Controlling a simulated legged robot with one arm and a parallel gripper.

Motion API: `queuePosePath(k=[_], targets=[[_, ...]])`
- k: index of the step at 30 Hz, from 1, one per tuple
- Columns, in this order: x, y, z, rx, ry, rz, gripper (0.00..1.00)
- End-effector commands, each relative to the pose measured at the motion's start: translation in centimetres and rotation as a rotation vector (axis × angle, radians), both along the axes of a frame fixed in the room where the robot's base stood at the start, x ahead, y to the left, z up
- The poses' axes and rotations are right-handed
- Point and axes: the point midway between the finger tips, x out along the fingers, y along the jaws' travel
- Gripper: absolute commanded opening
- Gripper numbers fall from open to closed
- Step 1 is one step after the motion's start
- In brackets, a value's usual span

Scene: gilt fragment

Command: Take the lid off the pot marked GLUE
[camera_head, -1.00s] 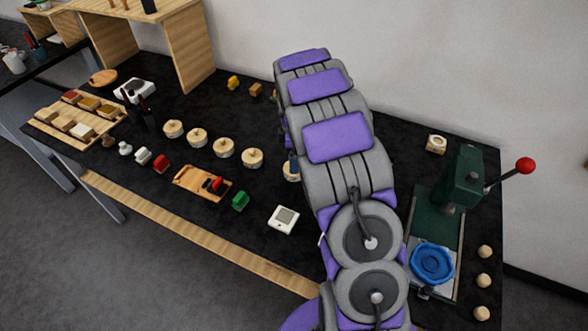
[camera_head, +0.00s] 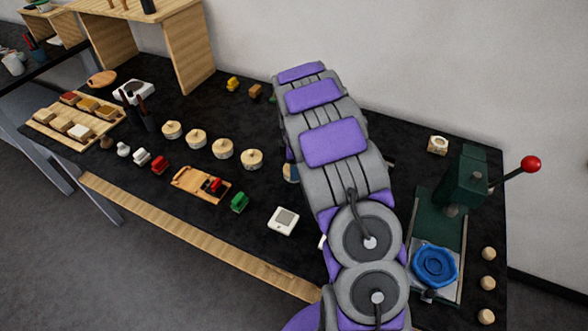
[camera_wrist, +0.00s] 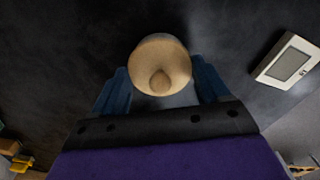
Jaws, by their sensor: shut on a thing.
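My gripper (camera_wrist: 160,92) has its blue fingers on both sides of a round, pale wooden lid with a knob (camera_wrist: 160,60) in the wrist view, and is shut on it. The lid hides what is under it; I cannot tell whether it rests on a pot or is clear of one. In the head view my arm hides most of the gripper. A pale wooden round thing (camera_head: 290,172) shows partly at the arm's left edge. Left of it stands a row of lidded pots, including one nearest the arm (camera_head: 252,160). I cannot read the marking GLUE on any.
A white device with a grey screen (camera_head: 283,220) lies in front of the row; it also shows in the wrist view (camera_wrist: 288,62). A green press (camera_head: 462,185) with a blue dish (camera_head: 435,266) stands right of my arm. Small stamps and a wooden tray (camera_head: 185,178) lie at left.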

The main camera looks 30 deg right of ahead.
Motion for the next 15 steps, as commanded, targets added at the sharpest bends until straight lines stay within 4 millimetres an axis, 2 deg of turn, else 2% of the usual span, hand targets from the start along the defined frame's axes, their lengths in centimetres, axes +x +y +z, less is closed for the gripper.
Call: queuePosePath(k=[1, 4, 15], targets=[[0.0, 0.0, 0.0, 0.0, 0.0, 0.0, 0.56], [0.0, 0.0, 0.0, 0.0, 0.0, 0.0, 0.46], [0.01, 0.03, 0.46, 0.0, 0.0, 0.0, 0.46]])
